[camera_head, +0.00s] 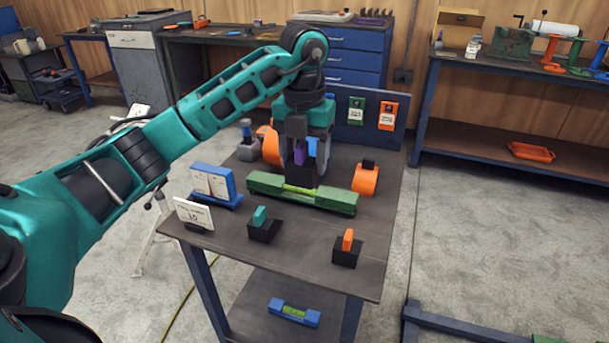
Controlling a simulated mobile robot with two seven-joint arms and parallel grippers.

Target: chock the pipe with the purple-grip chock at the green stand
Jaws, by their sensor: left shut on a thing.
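My left gripper (299,160) reaches down over the middle of the work table and is shut on the purple-grip chock (299,154). The chock's black body shows below the fingers, just behind a long green level-like bar (335,199) with a yellow-green vial. Contact between chock and pipe cannot be told. My right gripper is out of view.
A teal-grip chock (262,226) and an orange-grip chock (347,248) stand at the table's front. A blue level (293,312) lies on the lower shelf.

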